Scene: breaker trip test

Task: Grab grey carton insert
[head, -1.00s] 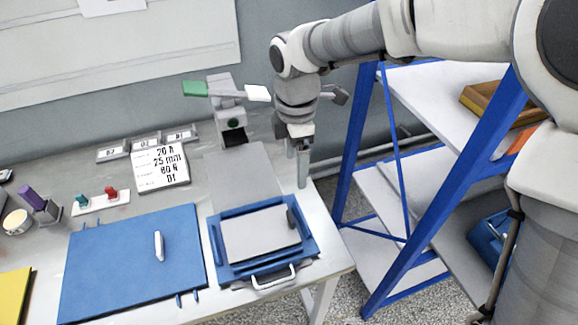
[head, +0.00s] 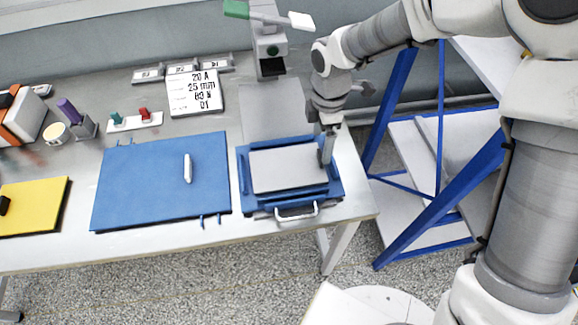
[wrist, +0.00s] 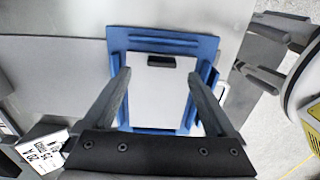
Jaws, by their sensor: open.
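The grey carton insert (head: 288,168) is a flat light grey panel lying in a blue tray (head: 247,191) at the right end of the table. In the wrist view the insert (wrist: 157,100) carries a small dark tab (wrist: 161,61) near its far edge. My gripper (head: 326,158) is over the insert's right end and hides the tab in the head view. Whether the fingertips touch anything I cannot tell.
A blue board (head: 150,185) with a white handle lies left of the tray. A silver handle (head: 297,212) is at the tray's front. A stand with a green and white bar (head: 268,45) rises behind. A blue-framed shelf (head: 405,215) stands to the right.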

